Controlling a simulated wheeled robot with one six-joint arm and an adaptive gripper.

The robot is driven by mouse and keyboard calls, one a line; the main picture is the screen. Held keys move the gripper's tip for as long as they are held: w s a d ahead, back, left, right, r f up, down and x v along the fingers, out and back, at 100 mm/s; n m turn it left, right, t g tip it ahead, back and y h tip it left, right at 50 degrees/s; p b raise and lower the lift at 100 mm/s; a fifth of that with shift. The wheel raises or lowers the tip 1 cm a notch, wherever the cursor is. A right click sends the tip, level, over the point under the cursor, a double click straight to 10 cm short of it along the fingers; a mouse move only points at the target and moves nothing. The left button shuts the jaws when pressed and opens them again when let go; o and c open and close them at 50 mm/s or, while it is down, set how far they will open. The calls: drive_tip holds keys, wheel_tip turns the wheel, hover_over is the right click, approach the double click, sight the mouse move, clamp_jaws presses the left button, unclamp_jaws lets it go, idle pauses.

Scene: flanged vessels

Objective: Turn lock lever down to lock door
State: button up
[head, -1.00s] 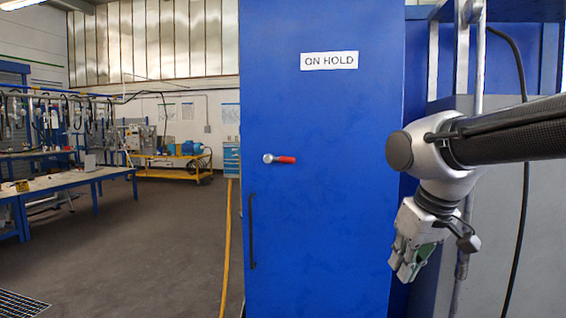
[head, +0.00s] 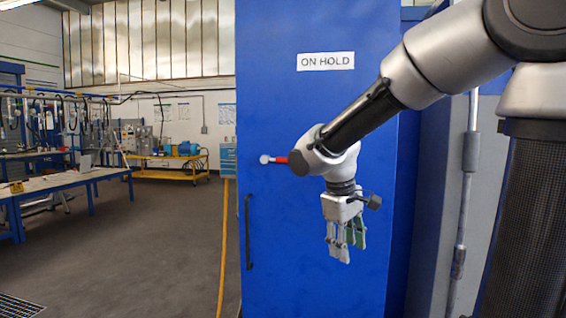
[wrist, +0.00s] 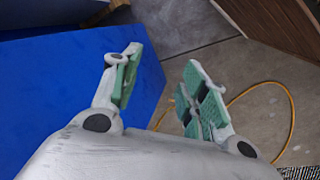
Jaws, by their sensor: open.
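The blue door (head: 300,110) fills the middle of the head view and carries an "ON HOLD" sign (head: 325,61). The lock lever (head: 277,160) has a silver pivot and a red grip and lies horizontal, pointing right. My wrist partly covers the red end. My gripper (head: 344,255) hangs in front of the door, below and right of the lever, fingers pointing down. It is open and empty. In the wrist view, my gripper (wrist: 160,95) shows two spread green-padded fingers with the blue door surface and the floor beyond. The lever is not visible there.
A black vertical door handle (head: 249,232) is below the lever at the door's left edge. Grey pipes (head: 462,200) stand right of the door. A workbench (head: 65,183) and a yellow cart (head: 168,165) are far left. Floor left of the door is clear.

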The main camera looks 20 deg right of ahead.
drive_tip(key=w+a+n+h, duration=0.2)
drive_tip(key=w+n+h, duration=0.1)
drive_tip(key=w, duration=0.9)
drive_tip(key=n+t+h, duration=0.1)
drive_tip(key=t+h, duration=0.5)
drive_tip(key=t, duration=0.2)
approach(281, 160)
drive_tip(key=x, duration=1.1)
drive_tip(key=shift+w+d, duration=0.1)
drive_tip(key=shift+c, duration=0.2)
clamp_jaws()
